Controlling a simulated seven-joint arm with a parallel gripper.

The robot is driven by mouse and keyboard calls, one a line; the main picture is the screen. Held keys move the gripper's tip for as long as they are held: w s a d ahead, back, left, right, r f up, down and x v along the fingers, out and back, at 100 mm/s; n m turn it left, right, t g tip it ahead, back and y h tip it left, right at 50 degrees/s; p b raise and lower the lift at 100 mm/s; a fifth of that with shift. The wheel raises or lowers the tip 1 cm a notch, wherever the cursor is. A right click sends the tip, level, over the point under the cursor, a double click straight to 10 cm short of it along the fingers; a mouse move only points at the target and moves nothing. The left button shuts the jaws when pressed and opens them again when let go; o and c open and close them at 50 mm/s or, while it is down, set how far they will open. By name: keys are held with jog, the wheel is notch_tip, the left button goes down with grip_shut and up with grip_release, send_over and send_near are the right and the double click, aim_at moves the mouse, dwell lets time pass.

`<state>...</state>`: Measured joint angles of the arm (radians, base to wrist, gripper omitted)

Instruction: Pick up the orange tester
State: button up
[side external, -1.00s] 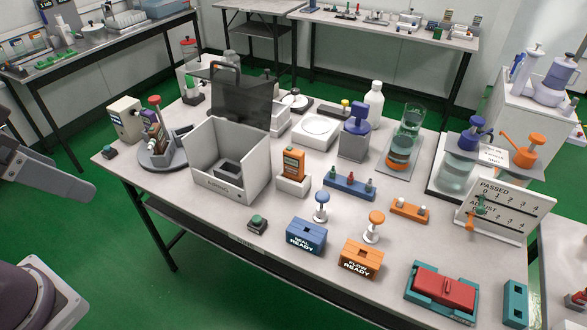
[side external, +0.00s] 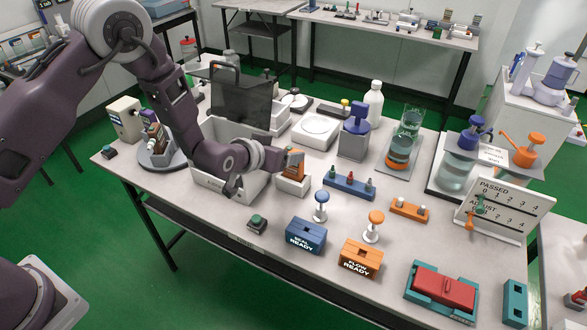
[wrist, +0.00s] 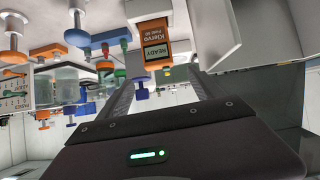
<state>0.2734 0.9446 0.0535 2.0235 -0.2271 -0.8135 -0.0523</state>
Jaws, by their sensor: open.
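The orange tester (side external: 295,165) stands upright in a white cradle (side external: 292,186) near the middle of the table. My gripper (side external: 278,157) is beside it on its left, close to it; part of the tester's left side is hidden behind my gripper. In the wrist view the tester (wrist: 153,42) appears upside down with a "READY" screen, ahead of the open fingers of my gripper (wrist: 160,78) and roughly between their lines.
The open-topped white box (side external: 225,190) lies beneath and behind my forearm. A blue rack (side external: 350,187) with several small pegs stands right of the cradle.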

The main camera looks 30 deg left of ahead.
aim_at(292, 168)
jog(key=shift+t, duration=0.5)
jog(key=f, duration=0.6)
jog(key=shift+w+d+f, duration=0.2)
jog(key=shift+f, duration=0.2)
jog(key=x, duration=0.6)
jog(key=shift+w+a+r, duration=0.15)
jog(key=shift+w+r, duration=0.05)
jog(key=shift+w, duration=0.25)
jog(key=c, duration=1.6)
